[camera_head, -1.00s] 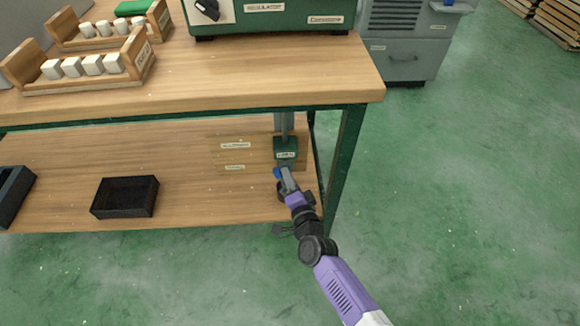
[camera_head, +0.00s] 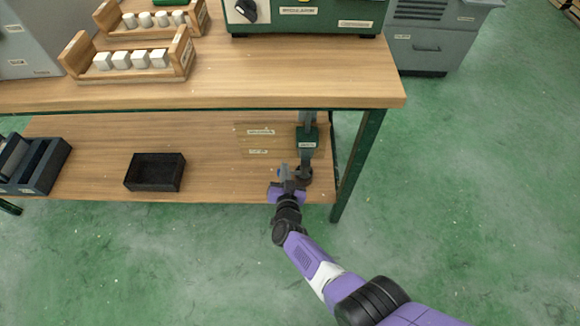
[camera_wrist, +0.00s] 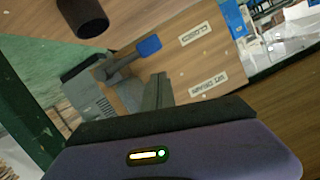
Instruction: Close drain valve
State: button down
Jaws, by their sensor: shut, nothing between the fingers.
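The drain valve is a green and grey body (camera_head: 306,145) on a vertical pipe near the right end of the lower shelf. In the wrist view its grey body (camera_wrist: 88,98) shows at left. A grey lever with a blue tip (camera_wrist: 148,46) extends from it toward the "CLOSED" label (camera_wrist: 195,33). A second label (camera_wrist: 208,83) seems to read "WT DRAIN". My gripper (camera_head: 285,172) is shut and empty, low beside the valve on its left. In the wrist view its fingers (camera_wrist: 158,92) are together, apart from the blue tip. The lever is hard to make out in the head view.
A small black bin (camera_head: 155,172) and a dark divided tray (camera_head: 42,165) sit on the lower shelf. The green table leg (camera_head: 357,165) stands right of the valve. Above is the wooden tabletop (camera_head: 290,90). A dark round pipe end (camera_wrist: 82,17) is near the valve.

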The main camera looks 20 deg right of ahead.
jog(key=shift+w+a+f+n+h+b, duration=0.1)
jog(key=shift+a+f+n+h+b, duration=0.15)
jog(key=shift+f+n+b, duration=0.35)
jog(key=shift+w+a+f+n+h+b, duration=0.15)
jog(key=shift+a+f+n+b, duration=0.2)
jog(key=shift+f, duration=0.3)
jog(key=shift+s+f, duration=0.15)
jog(key=shift+f, duration=0.05)
jog(key=shift+r, duration=0.1)
